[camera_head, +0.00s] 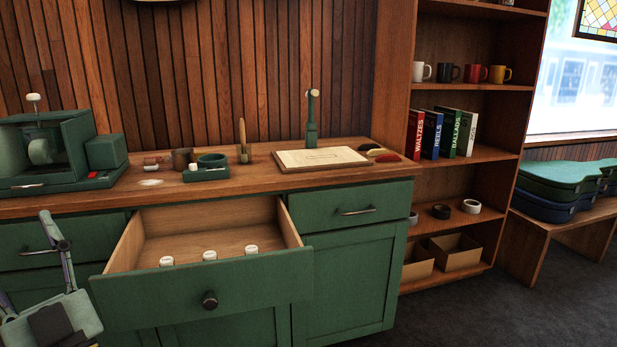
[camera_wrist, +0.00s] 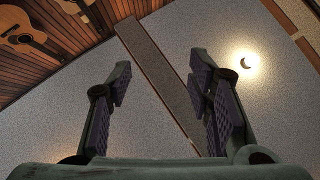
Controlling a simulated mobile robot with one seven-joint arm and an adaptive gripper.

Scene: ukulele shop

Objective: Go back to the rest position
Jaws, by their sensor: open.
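My gripper (camera_wrist: 158,85) is open and empty in the wrist view, its two padded fingers wide apart. Behind the fingers that view shows the ceiling, a lamp and part of a wood-slat wall. In the head view part of my gripper (camera_head: 58,270) shows at the lower left, in front of the green cabinet (camera_head: 345,265) and left of the open drawer (camera_head: 205,285). It looks apart from the drawer, though the depth is hard to judge. Much of it is cut off by the frame edge.
The pulled-out drawer juts forward and holds three small white-topped items (camera_head: 210,255) near its front. The wooden counter (camera_head: 235,180) carries a green machine (camera_head: 55,150) and small tools. A shelf unit (camera_head: 480,155) stands right. Dark floor (camera_head: 530,310) is clear at lower right.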

